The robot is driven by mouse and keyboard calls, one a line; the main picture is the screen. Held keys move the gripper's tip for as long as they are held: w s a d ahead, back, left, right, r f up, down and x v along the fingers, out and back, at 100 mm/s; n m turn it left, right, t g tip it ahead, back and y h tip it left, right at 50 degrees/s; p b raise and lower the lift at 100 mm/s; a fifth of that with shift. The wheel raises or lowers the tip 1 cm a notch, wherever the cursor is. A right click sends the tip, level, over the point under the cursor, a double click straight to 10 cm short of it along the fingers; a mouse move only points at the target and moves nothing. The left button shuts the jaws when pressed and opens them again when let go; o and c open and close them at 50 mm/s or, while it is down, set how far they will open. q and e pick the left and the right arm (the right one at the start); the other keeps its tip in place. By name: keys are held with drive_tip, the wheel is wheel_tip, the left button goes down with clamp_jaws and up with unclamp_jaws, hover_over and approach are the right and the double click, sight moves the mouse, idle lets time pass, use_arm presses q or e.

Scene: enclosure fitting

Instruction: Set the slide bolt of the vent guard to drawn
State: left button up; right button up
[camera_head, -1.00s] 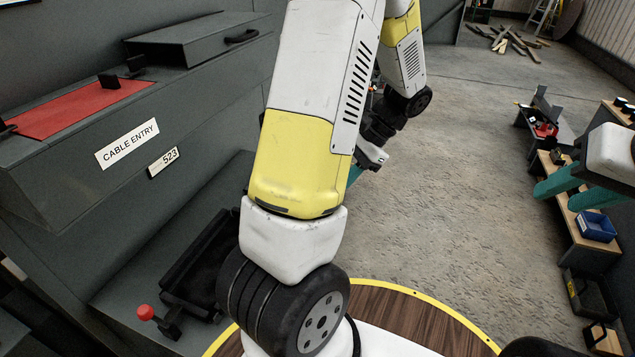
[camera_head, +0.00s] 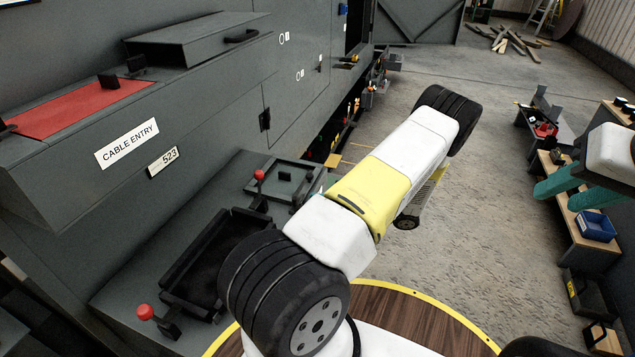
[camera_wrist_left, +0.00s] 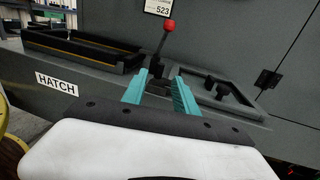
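No label reading vent guard is legible, and I cannot tell which part is its slide bolt. A red-knobbed lever (camera_head: 259,175) stands between a black tray (camera_head: 215,262) and a framed panel (camera_head: 286,180) with a small dark fitting. In the left wrist view the lever (camera_wrist_left: 168,27) rises beyond my left gripper (camera_wrist_left: 161,92), whose teal fingers are apart with nothing visibly clamped. The framed panel (camera_wrist_left: 238,103) with a black knob (camera_wrist_left: 216,88) lies right of the fingers. In the head view my arm mostly hides this gripper. My right gripper (camera_head: 578,190) is open and empty at the right edge.
The grey enclosure carries a CABLE ENTRY label (camera_head: 127,143) and a red mat (camera_head: 80,108). Another red-knobbed lever (camera_head: 146,312) stands at the tray's near end. A HATCH label (camera_wrist_left: 57,84) is on the ledge front.

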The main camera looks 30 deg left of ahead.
sight(297, 201)
use_arm(q)
drive_tip(key=x, duration=0.7)
drive_tip(key=shift+s, duration=0.1)
clamp_jaws()
idle(1.2)
